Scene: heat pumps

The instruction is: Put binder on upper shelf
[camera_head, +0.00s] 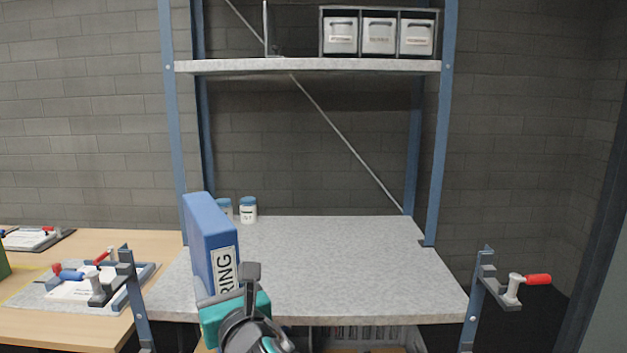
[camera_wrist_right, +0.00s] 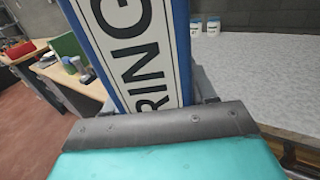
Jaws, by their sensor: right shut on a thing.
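The blue binder (camera_head: 208,238) stands upright, slightly tilted, over the left front part of the lower shelf (camera_head: 340,265). Its white label with black lettering faces me; the spine also fills the upper middle of the right wrist view (camera_wrist_right: 178,35). My right gripper (camera_head: 232,287) is shut on the binder's lower front end. I cannot tell whether the binder's base touches the shelf. The upper shelf (camera_head: 300,66) is high above, with its left part bare along the front edge. My left gripper is not in view.
A rack of several grey labelled bins (camera_head: 378,35) fills the upper shelf's right side; a thin upright divider (camera_head: 266,30) stands left of it. Blue-lidded jars (camera_head: 248,210) stand behind the binder. Blue posts (camera_head: 433,150) frame the shelves. A wooden table (camera_head: 60,318) with clamps is at left.

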